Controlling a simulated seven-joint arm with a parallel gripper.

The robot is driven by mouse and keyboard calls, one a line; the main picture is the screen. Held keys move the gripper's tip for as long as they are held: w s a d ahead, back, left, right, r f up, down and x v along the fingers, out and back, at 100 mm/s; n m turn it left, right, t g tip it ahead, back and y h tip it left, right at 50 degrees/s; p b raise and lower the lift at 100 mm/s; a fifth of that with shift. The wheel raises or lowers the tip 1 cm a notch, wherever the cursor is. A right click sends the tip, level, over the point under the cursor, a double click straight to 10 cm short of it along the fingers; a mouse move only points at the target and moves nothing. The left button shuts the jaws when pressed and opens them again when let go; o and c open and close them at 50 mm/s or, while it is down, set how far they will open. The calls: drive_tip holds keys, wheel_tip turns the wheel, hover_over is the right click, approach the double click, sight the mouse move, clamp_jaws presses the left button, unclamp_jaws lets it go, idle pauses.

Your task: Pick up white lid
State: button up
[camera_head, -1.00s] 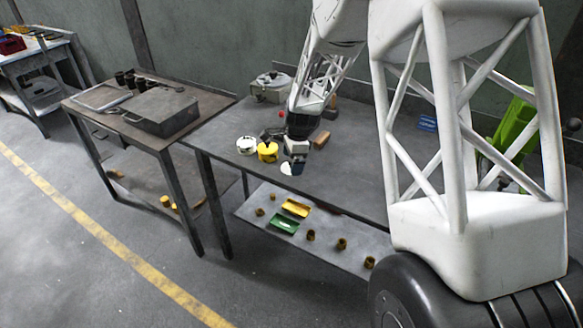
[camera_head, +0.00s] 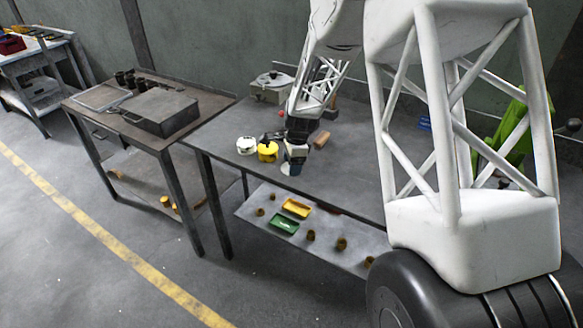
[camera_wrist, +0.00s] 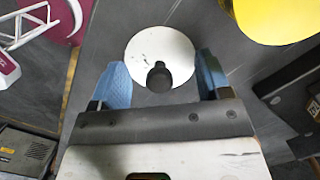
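The white lid (camera_wrist: 150,42) is a flat round disc with a black knob, and it lies on the grey table. In the head view only a small part of the lid (camera_head: 286,170) shows beside my gripper (camera_head: 294,163). In the wrist view my gripper (camera_wrist: 162,74) is open, with blue fingers apart on either side of the lid's near part. The black knob shows between the fingers. I cannot tell whether the fingers touch the lid. Nothing is held.
A yellow pot (camera_head: 267,152) and a white pot (camera_head: 246,145) stand left of my gripper. A brown block (camera_head: 321,140) lies to the right.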

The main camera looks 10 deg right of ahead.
drive_tip(key=shift+c, duration=1.1)
drive_tip(key=shift+r, duration=0.1)
drive_tip(key=shift+r, duration=0.75)
wheel_tip(320, 180, up, 2)
drive_tip(key=shift+r, duration=0.1)
drive_tip(key=s, duration=1)
drive_tip(key=s+r, duration=0.1)
drive_tip(key=s, duration=0.5)
drive_tip(key=shift+a, duration=0.2)
drive_tip(key=shift+w+r, duration=0.1)
drive_tip(key=shift+w, duration=0.05)
